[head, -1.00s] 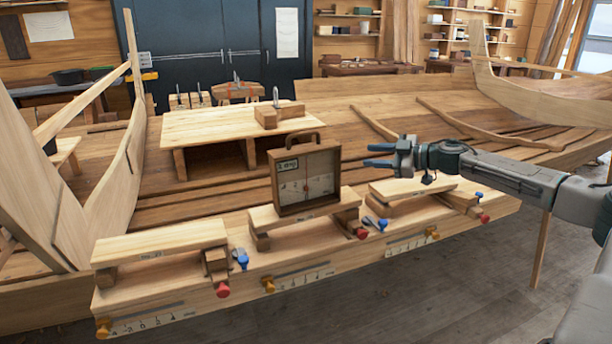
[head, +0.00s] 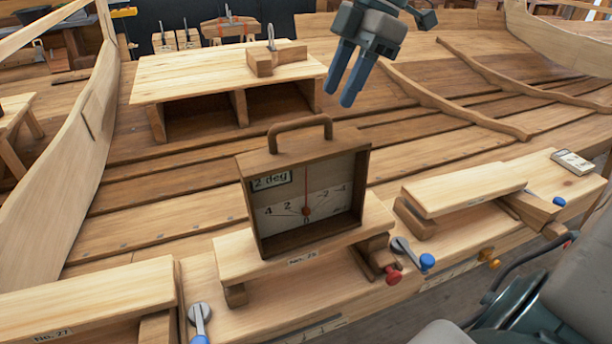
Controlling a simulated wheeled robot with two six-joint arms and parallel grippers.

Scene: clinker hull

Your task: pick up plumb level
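The plumb level (head: 258,207) is a dark wooden box frame with a pale dial, a red pointer, a "2 deg" label and an arched handle (head: 300,122) on top. It stands upright on the middle raised plank (head: 232,256), with its handle free. My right gripper (head: 339,100) has two blue fingers pointing down, parted with nothing between them. In the picture it is above and slightly right of the handle, apart from it. My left gripper is not in view.
A raised plank (head: 90,287) lies at left and another (head: 465,188) at right. Blue-knobbed levers (head: 427,262) and a red knob (head: 393,274) are near the level. Behind it stands a low wooden bench (head: 200,75) with a block clamp. A small pale device (head: 573,162) lies at far right.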

